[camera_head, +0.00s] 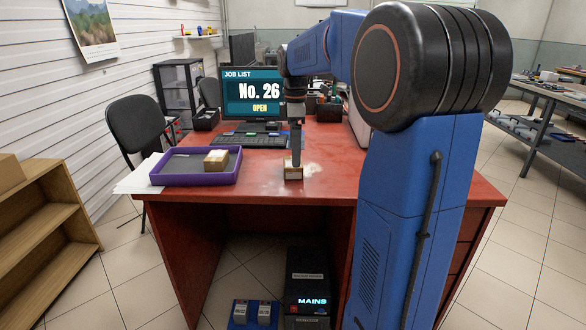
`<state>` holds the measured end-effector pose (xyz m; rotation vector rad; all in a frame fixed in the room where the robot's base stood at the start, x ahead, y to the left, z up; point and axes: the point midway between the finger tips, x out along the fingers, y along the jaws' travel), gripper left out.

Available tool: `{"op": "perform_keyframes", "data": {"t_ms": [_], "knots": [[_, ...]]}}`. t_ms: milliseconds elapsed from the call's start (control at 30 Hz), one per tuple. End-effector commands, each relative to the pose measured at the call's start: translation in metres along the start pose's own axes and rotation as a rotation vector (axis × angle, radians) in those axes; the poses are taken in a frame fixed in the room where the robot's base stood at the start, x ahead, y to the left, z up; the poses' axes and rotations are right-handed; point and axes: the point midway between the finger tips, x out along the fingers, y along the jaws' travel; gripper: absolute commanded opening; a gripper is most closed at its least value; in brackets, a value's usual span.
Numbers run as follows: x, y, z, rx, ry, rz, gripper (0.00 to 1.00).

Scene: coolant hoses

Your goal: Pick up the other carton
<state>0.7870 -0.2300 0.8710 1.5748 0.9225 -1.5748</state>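A small tan carton (293,173) stands on the red desk (330,185) near its front edge. My gripper (296,163) points straight down at this carton, with its dark fingers at or just above the carton's top. The fingers are seen edge-on, so I cannot tell whether they are open or closed on it. A second carton (216,160) sits in the right part of a purple tray (195,181) on the left of the desk. A larger brown box (9,173) rests on the wooden shelf at the far left.
A monitor (253,94) reading "No. 26 OPEN" and a keyboard (254,141) stand behind the tray. White papers (138,178) lie left of it. Under the desk are a black "MAINS" box (307,288) and two grey blocks in a blue holder. My blue arm hides the desk's right side.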

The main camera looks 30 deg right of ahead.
Motion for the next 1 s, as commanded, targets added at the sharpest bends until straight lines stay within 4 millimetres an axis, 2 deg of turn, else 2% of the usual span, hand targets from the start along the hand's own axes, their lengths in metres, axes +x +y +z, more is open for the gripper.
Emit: {"op": "perform_keyframes", "data": {"t_ms": [167,433,767,800,967,1000], "knots": [[0.012,0.001,-0.002,0.0,0.0,-0.002,0.88],[0.046,0.003,-0.006,0.001,0.0,-0.002,0.88],[0.054,0.003,-0.006,0.0,0.0,0.0,0.88],[0.054,0.003,-0.006,0.0,0.0,0.0,0.86],[0.054,0.003,-0.006,0.0,0.0,0.0,0.48],[0.054,0.003,-0.006,0.0,0.0,0.0,0.43]]}}
